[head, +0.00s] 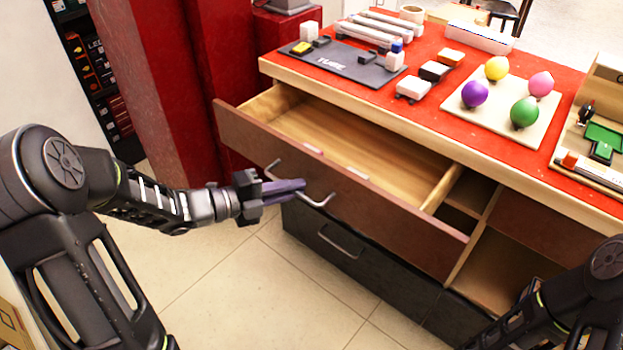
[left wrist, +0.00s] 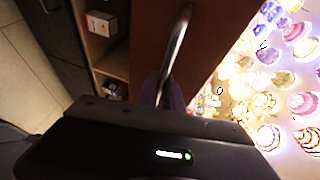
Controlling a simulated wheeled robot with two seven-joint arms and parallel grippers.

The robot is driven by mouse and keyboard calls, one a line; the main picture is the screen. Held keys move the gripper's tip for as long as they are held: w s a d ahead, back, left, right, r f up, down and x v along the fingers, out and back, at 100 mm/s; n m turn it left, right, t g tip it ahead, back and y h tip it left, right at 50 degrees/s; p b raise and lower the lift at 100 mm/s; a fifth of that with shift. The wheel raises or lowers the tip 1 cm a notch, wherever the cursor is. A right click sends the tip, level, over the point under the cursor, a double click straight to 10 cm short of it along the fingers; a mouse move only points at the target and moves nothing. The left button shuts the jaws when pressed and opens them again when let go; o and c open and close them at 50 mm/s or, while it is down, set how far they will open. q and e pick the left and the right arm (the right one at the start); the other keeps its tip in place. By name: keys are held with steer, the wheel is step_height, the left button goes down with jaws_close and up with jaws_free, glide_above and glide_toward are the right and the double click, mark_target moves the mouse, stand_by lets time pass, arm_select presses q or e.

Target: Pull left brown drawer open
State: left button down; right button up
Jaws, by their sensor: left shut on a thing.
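The left brown drawer (head: 395,217) is pulled well out of the counter, and its pale wooden inside (head: 345,148) shows. A metal bar handle (head: 318,202) is on its front; it also shows in the left wrist view (left wrist: 177,45). My left gripper (head: 301,187) is shut on this handle, with its purple fingers covering the middle of the bar. In the left wrist view the fingers (left wrist: 163,92) meet the bar's near end. Part of my right arm shows at the lower right; its gripper is out of view.
A dark lower drawer (head: 362,262) with its own handle is below and looks shut. Open shelves (head: 500,258) are to the right. Tiled floor (head: 245,290) in front is clear.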

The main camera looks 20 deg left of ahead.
arm_select(q)
steer(key=shift+s+a, duration=0.25)
steer(key=shift+s, duration=0.4)
steer(key=shift+s+a, duration=0.25)
steer(key=shift+s, duration=0.4)
steer(key=c, duration=1.5)
jaws_free()
steer(key=p+v, duration=0.1)
steer(key=v, duration=0.6)
steer(key=shift+s+a+r, duration=0.1)
steer(key=shift+s+a, duration=0.15)
